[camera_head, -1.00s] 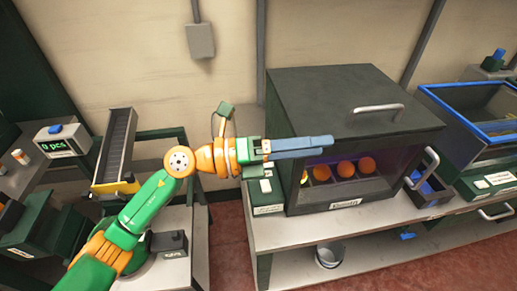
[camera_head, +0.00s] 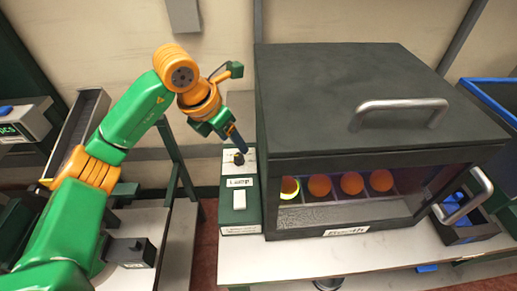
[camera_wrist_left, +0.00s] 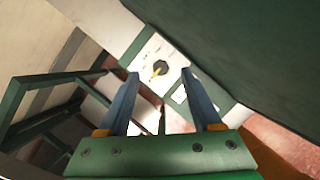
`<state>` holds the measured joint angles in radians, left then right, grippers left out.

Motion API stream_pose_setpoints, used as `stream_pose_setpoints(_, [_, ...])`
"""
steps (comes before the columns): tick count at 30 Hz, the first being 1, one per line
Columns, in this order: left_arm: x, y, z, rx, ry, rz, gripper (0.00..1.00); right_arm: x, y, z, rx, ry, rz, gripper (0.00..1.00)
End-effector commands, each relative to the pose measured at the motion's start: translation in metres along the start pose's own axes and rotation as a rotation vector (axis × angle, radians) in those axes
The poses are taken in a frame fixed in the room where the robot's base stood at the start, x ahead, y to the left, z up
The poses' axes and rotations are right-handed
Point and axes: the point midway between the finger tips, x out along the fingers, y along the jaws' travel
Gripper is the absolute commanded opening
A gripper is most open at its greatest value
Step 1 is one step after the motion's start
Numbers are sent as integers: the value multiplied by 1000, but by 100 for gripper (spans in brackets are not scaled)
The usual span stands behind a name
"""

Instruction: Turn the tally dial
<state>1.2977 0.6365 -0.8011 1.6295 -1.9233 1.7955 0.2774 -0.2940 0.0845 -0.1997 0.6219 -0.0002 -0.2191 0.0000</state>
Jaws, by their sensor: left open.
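A dark round dial (camera_head: 238,158) sits on the white top plate of a narrow green box, left of the booth. In the left wrist view the dial (camera_wrist_left: 160,68) shows a yellow pointer and lies between the fingertips in the picture. In the left wrist view the gripper (camera_wrist_left: 160,74) is open with nothing held. I cannot tell whether the fingers touch the dial. My right gripper is not in view.
The dark booth (camera_head: 360,110) stands close right of the dial, with several oranges (camera_head: 351,183) behind its front opening. A digital display (camera_head: 20,125) is far left.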

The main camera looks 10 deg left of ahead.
Motion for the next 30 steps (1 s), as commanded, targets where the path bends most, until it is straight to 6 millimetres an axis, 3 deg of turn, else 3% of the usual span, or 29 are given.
stream_pose_setpoints(12, [65,0,0,-2,5,0,66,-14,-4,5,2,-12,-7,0])
stream_pose_setpoints(20, [70,1,-1,-1,3,2,66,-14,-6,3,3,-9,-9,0])
stream_pose_setpoints(27, [70,1,-1,-1,3,2,4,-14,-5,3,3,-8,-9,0])
stream_pose_setpoints(30, [70,1,-1,-1,2,2,0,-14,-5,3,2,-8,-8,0])
